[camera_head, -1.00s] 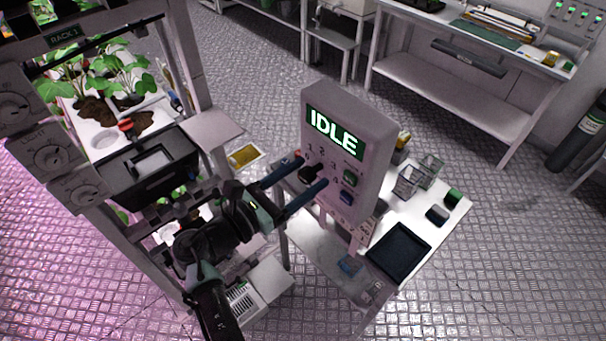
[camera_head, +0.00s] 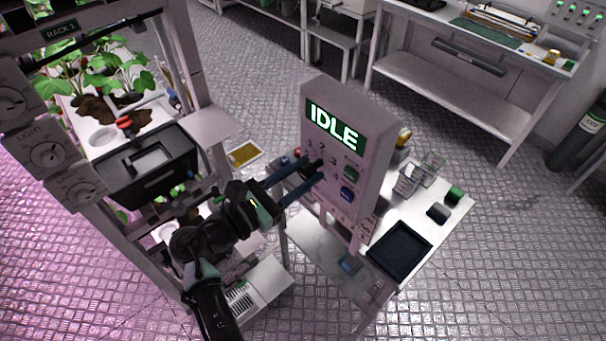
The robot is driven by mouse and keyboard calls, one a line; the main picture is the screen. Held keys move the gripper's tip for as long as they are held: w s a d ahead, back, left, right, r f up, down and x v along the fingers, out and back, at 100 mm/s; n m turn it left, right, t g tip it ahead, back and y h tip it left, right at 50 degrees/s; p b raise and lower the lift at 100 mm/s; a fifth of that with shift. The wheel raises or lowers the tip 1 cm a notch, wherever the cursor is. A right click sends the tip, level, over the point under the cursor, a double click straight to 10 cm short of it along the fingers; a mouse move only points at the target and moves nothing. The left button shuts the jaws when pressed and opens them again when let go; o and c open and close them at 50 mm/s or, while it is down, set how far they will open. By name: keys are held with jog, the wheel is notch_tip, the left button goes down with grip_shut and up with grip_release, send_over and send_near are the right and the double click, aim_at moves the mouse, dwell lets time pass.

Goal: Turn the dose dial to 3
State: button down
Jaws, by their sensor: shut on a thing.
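The dose dial (camera_head: 314,167) is a small dark knob on the front of a grey upright control panel (camera_head: 375,128). Numbers are printed around the dial. The lit screen (camera_head: 335,129) above it reads IDLE in white on green. My gripper (camera_head: 310,170) reaches in from the left, and its two blue fingers are shut on the dial from either side. The fingers partly hide the dial, and I cannot tell which number it points to.
A green button (camera_head: 351,172) and a blue button (camera_head: 347,194) sit right of the dial. The panel stands on a white bench with a dark tray (camera_head: 400,251). A plant rack (camera_head: 200,75) stands close on the left.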

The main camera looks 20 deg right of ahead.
jog(key=m+b, duration=0.2)
jog(key=m, duration=0.1)
jog(key=shift+f+m+b, duration=0.2)
jog(key=shift+m+b, duration=0.1)
jog(key=m+b, duration=0.3)
jog(key=shift+m, duration=0.3)
jog(key=m+b, duration=0.6)
jog(key=b, duration=0.1)
jog(key=shift+f, duration=0.1)
jog(key=m+b, duration=0.8)
jog(key=b, duration=0.1)
jog(key=shift+f+m+b, duration=0.1)
jog(key=shift+m+b, duration=0.2)
jog(key=shift+b, duration=0.1)
jog(key=m+b, duration=0.3)
jog(key=b, duration=0.1)
jog(key=m+b, duration=0.2)
jog(key=m, duration=0.1)
jog(key=shift+r, duration=0.2)
jog(key=shift+r+b, duration=0.1)
jog(key=shift+b, duration=0.3)
